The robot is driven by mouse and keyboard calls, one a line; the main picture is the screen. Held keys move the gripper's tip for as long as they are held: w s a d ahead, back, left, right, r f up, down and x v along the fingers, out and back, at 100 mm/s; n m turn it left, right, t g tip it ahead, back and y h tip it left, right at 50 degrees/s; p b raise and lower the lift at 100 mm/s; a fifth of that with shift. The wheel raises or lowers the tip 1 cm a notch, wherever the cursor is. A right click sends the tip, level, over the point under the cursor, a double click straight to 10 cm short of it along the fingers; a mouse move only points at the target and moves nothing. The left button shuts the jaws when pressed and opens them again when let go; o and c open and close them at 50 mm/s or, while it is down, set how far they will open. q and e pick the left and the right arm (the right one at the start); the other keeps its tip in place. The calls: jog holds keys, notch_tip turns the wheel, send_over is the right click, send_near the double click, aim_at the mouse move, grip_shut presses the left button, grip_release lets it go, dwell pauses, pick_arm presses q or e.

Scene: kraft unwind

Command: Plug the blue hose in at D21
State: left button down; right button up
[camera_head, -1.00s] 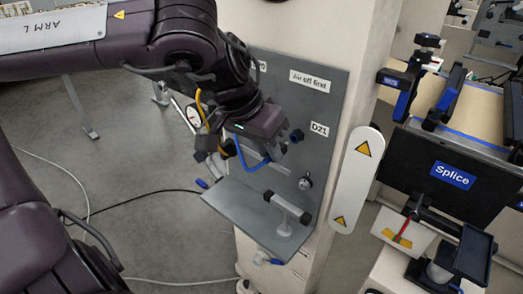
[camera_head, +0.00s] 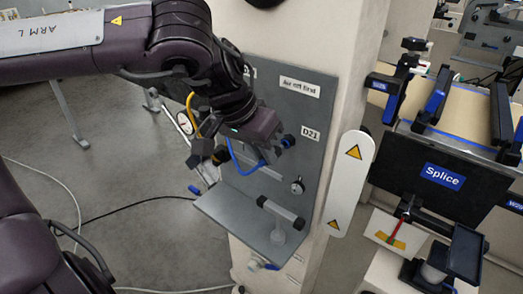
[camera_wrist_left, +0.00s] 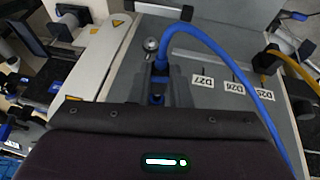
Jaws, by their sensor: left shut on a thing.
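In the head view my left gripper (camera_head: 280,147) is at the grey upright panel (camera_head: 322,102), just left of and slightly below the D21 label (camera_head: 310,133). The blue hose (camera_head: 239,164) loops below the gripper. In the left wrist view the left gripper (camera_wrist_left: 166,92) is shut on the end of the blue hose (camera_wrist_left: 212,50), which arches up and right. A dark round part (camera_head: 288,141) shows by the fingertips. The D21 port is not clearly visible, and I cannot tell whether the hose end touches it. My right gripper is not in view.
A grey shelf (camera_head: 228,212) with a T-shaped handle (camera_head: 280,212) juts out below. A small knob (camera_head: 297,186) sits on the panel under D21. A white guard plate (camera_head: 350,182) stands to the right. A yellow hose (camera_wrist_left: 290,62) and labels D27, D26 and D25 show in the wrist view.

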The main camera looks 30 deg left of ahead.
pick_arm(q)
jog(key=shift+w, duration=0.4)
dwell(0.4)
dwell(0.4)
jog(key=shift+w, duration=0.3)
jog(key=shift+w, duration=0.25)
dwell(0.9)
jog(key=c, duration=1.3)
grip_release()
jog(key=shift+o, duration=0.2)
jog(key=v, duration=0.7)
jog(key=shift+r, duration=0.4)
